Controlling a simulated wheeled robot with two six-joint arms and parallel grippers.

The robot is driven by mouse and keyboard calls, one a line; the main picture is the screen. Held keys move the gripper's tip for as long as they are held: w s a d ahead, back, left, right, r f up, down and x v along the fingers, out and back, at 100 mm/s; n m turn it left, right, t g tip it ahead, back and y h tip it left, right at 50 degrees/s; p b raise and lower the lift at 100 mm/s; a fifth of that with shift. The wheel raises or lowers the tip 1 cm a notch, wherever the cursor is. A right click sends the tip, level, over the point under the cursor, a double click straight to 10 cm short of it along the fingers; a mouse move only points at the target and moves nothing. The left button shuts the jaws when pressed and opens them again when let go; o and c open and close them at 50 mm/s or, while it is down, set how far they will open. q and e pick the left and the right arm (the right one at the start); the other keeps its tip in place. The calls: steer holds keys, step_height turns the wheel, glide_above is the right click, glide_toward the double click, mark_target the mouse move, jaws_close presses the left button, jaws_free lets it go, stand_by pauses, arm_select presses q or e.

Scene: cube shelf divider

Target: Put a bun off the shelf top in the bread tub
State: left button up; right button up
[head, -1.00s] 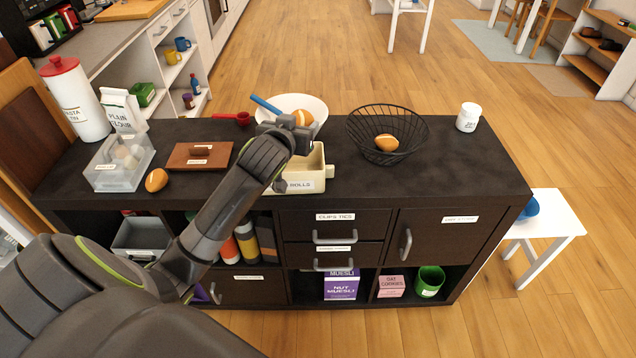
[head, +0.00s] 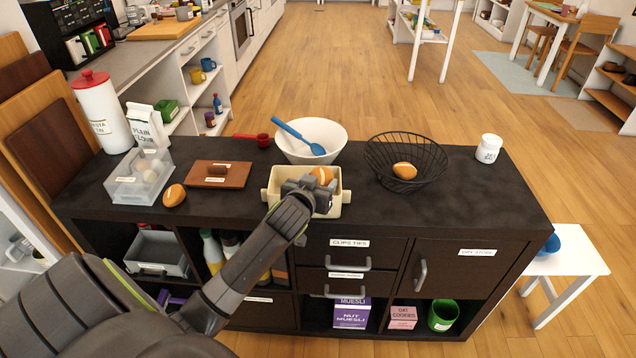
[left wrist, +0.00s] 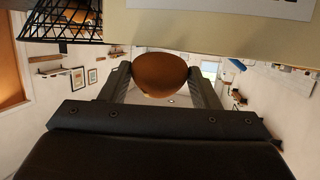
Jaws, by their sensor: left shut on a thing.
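My left gripper (head: 316,187) is shut on a brown bun (head: 323,175) at the cream two-handled tub (head: 334,208) on the shelf top. The bun shows over the tub's opening in the head view; I cannot tell how far it is above or inside the rim. In the left wrist view the bun (left wrist: 160,74) sits between both fingers, with the tub's cream wall (left wrist: 200,35) close by. Another bun (head: 174,195) lies on the shelf top at the left. A third bun (head: 404,170) is in the black wire basket (head: 437,157). My right gripper is out of view.
A white bowl (head: 333,133) with a blue spoon (head: 300,138) stands right behind the tub. A brown lidded board (head: 228,175) and a clear box (head: 130,190) of eggs are to the left.

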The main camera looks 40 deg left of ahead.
arm_select(q)
steer(key=shift+f, duration=0.1)
steer(key=shift+f, duration=0.5)
steer(key=o, duration=1)
steer(key=shift+r, duration=0.25)
steer(key=v, duration=1.2)
steer(key=shift+r, duration=0.45)
